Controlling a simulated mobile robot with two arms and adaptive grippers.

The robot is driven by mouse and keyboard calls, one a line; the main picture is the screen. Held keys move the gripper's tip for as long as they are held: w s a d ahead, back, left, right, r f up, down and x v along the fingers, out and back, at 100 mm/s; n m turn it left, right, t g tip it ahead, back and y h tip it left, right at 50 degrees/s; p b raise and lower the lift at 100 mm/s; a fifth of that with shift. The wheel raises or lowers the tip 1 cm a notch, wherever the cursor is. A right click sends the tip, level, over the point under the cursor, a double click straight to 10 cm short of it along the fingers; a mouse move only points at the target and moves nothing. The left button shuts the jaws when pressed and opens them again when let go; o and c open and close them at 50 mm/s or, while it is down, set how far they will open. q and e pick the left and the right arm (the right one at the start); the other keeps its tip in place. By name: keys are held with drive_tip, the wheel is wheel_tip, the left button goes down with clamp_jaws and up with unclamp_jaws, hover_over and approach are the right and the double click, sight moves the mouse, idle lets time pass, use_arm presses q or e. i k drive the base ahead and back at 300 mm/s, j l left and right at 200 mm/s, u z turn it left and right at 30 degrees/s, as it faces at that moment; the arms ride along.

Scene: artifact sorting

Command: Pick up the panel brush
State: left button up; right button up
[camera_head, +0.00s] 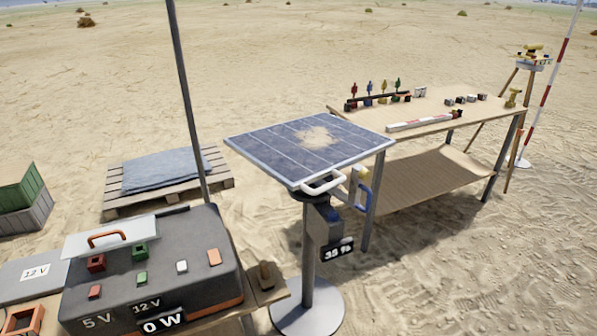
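I cannot make out a panel brush with certainty. A small brown upright object (266,275), possibly the brush, stands on the wooden bench right of the dark power box. A small item with a blue handle (364,197) and a yellowish part hangs by the right front edge of the solar panel (270,150); I cannot tell what it is. The panel is tilted on a post and has a patch of sand (317,136) on it. A white handle (323,185) sticks out at its front edge. Neither of my grippers is in view.
Sand between is open.

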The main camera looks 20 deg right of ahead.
sight(264, 276)
drive_tip(key=i+j+z, duration=0.45)
drive_tip(key=j+z, duration=0.25)
drive_tip(key=j, duration=0.15)
